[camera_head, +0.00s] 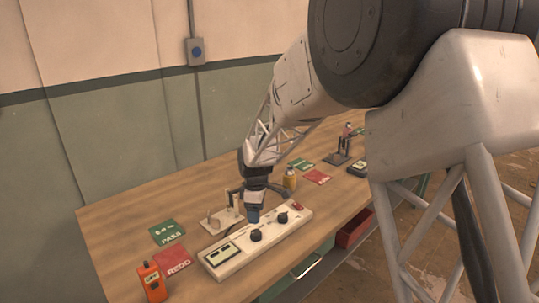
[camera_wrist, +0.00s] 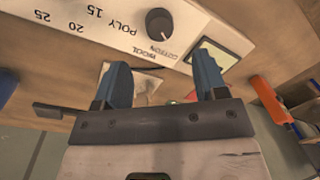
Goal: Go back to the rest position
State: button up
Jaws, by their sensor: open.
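My gripper (camera_head: 254,214) hangs above the long white control panel (camera_head: 272,236) on the wooden table, near its black knobs. In the wrist view my gripper (camera_wrist: 163,78) has its two blue fingers spread apart, with nothing held between them. The panel (camera_wrist: 60,30) shows there with the lettering "POLY" and "15", a black knob (camera_wrist: 158,24) and a display (camera_wrist: 225,58). The fingertips are close to the panel in the picture; I cannot tell whether they touch it. My arm reaches in from the upper right of the head view.
A green PASS card (camera_head: 167,232), a red REDO card (camera_head: 173,262) and an orange handheld device (camera_head: 152,281) lie at the table's left. A light plate with upright pieces (camera_head: 222,219) stands behind the panel.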

jog(key=s+d+r+m+t, duration=0.2)
jog(key=s+d+r+m, duration=0.6)
jog(key=s+d+r, duration=0.75)
jog(key=s+d+m, duration=0.4)
jog(key=s+d, duration=0.1)
jog(key=s, duration=0.7)
jog(key=s+d+r+m+t, duration=0.1)
jog(key=s+d+m, duration=0.4)
jog(key=s, duration=0.6)
jog(key=shift+s+r+t, duration=0.25)
jog(key=shift+s+t, duration=0.05)
jog(key=shift+s, duration=0.1)
